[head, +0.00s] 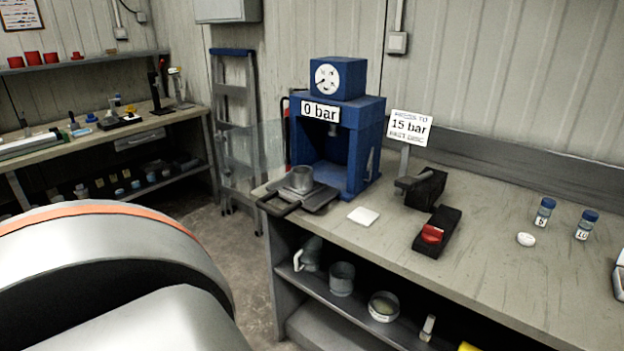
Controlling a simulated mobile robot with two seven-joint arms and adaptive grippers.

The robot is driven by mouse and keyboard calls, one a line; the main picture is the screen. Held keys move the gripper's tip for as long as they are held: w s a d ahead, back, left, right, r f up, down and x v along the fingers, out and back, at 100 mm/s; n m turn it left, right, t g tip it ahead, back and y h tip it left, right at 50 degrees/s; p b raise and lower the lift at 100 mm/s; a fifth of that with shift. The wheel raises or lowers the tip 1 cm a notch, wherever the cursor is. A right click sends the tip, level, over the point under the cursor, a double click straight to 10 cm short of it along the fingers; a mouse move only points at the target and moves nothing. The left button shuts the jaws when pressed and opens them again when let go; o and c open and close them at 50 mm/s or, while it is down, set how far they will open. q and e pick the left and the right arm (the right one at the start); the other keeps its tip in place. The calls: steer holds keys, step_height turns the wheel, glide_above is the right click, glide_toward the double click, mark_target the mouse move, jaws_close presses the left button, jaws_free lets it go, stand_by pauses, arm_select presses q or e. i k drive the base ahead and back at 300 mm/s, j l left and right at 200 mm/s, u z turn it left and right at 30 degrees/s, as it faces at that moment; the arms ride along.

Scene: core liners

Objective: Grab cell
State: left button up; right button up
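The plate lies in front of the blue press (340,139), whose sign reads 0 bar. The cylinder is outside the press opening. Neither of my grippers is in view. A large white and dark rounded part with an orange stripe fills the lower left and looks like my own arm.
Right of the plate lie a white square pad (363,216), a black block with a red part (437,231), a black clamp-like device (420,188) and a 15 bar sign (410,127). Two blue-capped jars (544,212) stand farther right. A ladder (236,130) leans behind. Cups sit on the lower shelf (352,307).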

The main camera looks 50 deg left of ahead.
mark_target(302, 183)
steer(key=j+z, duration=0.1)
steer(key=j, duration=0.2)
steer(key=k+j+z, duration=0.1)
steer(key=j, duration=0.25)
steer(key=k+j+z, duration=0.15)
steer(key=j, duration=0.15)
steer(key=k+j, duration=0.1)
steer(key=j, duration=0.55)
steer(key=k+j+z, duration=0.1)
steer(key=j, duration=0.2)
steer(key=k, duration=0.05)
